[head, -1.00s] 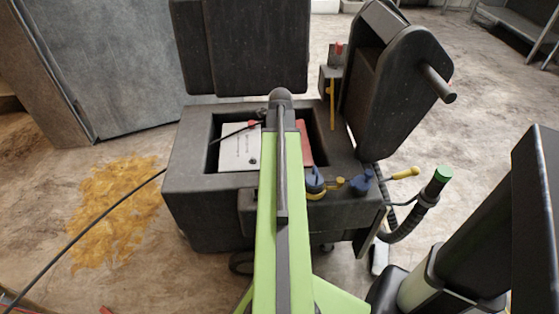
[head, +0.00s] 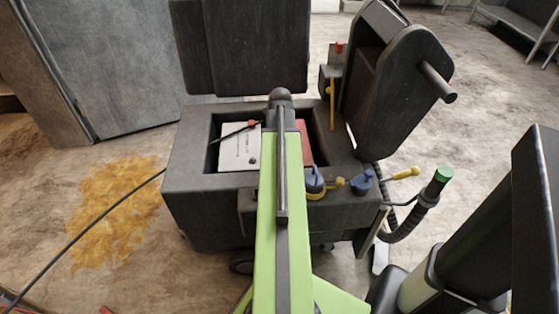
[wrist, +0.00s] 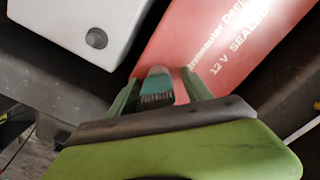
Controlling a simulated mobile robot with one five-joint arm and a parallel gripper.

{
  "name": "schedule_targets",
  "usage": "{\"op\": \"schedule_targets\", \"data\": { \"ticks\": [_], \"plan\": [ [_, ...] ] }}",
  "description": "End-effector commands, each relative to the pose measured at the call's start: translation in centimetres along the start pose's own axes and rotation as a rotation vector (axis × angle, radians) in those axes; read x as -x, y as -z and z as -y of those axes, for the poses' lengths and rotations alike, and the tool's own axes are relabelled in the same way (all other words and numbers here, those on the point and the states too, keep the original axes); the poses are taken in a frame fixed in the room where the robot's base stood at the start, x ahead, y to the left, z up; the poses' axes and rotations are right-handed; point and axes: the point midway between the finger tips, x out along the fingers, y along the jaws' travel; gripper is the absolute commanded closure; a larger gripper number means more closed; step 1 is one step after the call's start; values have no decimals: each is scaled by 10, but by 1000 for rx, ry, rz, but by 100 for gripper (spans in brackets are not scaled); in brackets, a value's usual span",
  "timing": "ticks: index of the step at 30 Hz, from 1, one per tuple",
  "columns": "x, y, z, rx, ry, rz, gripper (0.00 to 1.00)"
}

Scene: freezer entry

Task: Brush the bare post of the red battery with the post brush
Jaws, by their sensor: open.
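The red battery (wrist: 235,40) fills the upper right of the wrist view, with white lettering on it. In the head view only a strip of the red battery (head: 306,143) shows beside my arm. My gripper (wrist: 160,82) is open at its lower left edge, its two green fingers apart. A small teal piece with dark bristles, which looks like the post brush (wrist: 157,88), shows between the fingers. Contact between it and the fingers or battery cannot be told. The bare post is not clearly seen. My arm hides the gripper in the head view.
A white battery (head: 238,152) sits left of the red one in the dark tray (head: 190,150). A black cable (head: 110,220) runs to a red clamp (head: 252,123) there. A tall dark seat-like part (head: 395,90) rises behind.

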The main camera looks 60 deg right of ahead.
Motion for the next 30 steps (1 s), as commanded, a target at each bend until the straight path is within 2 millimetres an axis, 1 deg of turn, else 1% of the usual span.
{"op": "schedule_targets", "data": {
  "ticks": [4, 8, 11, 18, 27, 30],
  "plan": [
    [4, 0, 0, 1, 0, 1, 42],
    [18, -1, 0, 1, 0, 1, 42],
    [35, -1, 0, 1, 0, 1, 42],
    [91, 0, 0, 1, 0, 1, 42],
    [157, 0, 0, 1, 0, 0, 42],
    [171, 0, 0, 1, 0, 0, 42]
  ]
}}
